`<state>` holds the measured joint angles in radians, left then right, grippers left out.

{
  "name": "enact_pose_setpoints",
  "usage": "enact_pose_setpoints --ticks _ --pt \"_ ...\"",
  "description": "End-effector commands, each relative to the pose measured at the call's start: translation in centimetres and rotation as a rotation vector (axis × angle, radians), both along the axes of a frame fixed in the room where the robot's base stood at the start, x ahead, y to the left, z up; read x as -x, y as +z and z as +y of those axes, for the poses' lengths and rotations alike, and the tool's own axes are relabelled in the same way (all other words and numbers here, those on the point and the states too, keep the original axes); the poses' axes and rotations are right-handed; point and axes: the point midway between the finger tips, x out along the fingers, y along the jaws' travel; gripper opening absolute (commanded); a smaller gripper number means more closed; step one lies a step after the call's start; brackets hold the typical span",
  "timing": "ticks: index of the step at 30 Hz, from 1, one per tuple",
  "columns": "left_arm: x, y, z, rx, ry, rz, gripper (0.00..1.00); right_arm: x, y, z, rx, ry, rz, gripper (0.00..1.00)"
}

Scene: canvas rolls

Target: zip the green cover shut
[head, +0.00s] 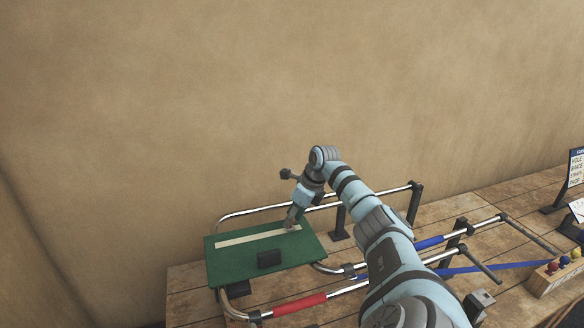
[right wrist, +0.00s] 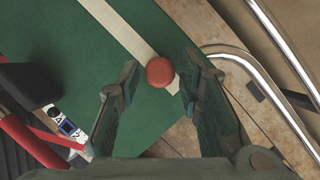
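The green cover (head: 228,263) is a flat panel on the tube frame, with a pale straight strip (head: 250,237) along it. In the right wrist view the cover (right wrist: 100,52) fills the upper left, and a round red knob (right wrist: 160,71) sits at the strip's near end. My right gripper (head: 291,224) is over the strip's right end. In the wrist view its open fingers (right wrist: 160,84) stand either side of the knob, with a gap on each side. The knob is hidden behind the gripper in the head view. My left gripper is not in view.
A black block (head: 269,259) stands on the cover's front part. Metal tubes with red (head: 299,305) and blue (head: 430,242) sleeves run around and right of the cover. A box with coloured balls (head: 551,278) and a sign (head: 575,167) stand at the far right. A wall is behind.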

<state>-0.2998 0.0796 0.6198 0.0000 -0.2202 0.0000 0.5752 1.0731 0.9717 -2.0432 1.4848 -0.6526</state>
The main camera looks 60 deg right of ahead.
Motion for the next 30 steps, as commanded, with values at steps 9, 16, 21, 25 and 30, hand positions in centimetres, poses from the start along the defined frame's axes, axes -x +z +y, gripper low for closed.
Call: enact_pose_setpoints --ticks 9,16,21,25,30 --pt "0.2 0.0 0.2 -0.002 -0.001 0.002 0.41 0.0 0.0 0.0 0.0 0.0 0.0 0.44" --pt "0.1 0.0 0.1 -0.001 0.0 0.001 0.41 1.4 3.4 -0.3 0.006 0.001 0.0 0.44" --pt "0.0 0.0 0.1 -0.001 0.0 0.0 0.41 3.2 7.8 -0.6 0.005 0.0 0.0 0.44" --pt "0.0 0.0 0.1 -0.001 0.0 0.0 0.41 4.2 10.2 -0.6 0.002 0.0 0.0 0.44" --pt "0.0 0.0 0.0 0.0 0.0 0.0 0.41 4.6 11.1 -0.6 0.0 0.001 0.0 0.44"
